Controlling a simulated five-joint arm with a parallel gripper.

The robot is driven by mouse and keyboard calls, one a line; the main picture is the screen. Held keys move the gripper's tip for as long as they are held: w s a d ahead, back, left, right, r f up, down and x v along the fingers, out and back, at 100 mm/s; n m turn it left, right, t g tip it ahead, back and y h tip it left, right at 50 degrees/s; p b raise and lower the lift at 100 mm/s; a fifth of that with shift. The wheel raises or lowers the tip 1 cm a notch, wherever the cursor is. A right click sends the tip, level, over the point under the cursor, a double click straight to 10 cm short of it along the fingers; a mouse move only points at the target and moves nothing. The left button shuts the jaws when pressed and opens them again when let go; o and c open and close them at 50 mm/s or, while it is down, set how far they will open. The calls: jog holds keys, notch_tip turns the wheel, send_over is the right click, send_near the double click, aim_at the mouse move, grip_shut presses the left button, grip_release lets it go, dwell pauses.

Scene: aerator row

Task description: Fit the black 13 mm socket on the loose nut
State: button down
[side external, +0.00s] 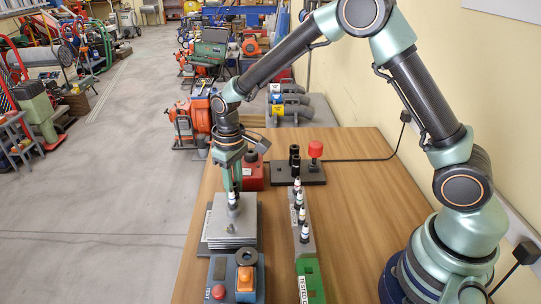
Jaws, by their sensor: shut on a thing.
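My gripper (233,187) points down over a stack of grey plates (216,233) and is shut on a small white-and-dark piece (232,198). The piece looks upright, just above or touching a small grey round part (234,211) on the top plate; I cannot tell which. Several similar black-and-white pieces (301,215) stand in a row on a grey and green rail (308,265) to the right. Black cylinders (295,156) stand on a dark base behind the rail. I cannot make out a 13 mm marking or a loose nut.
A red mushroom-shaped knob (315,149) stands on the dark base (313,175). A red box (253,174) is behind my gripper. The wooden table (375,200) is clear right of the rail.

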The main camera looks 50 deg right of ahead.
jog(key=shift+f, duration=0.25)
dwell(0.3)
jog(key=c, duration=0.6)
grip_release()
jog(key=shift+r, duration=3.5)
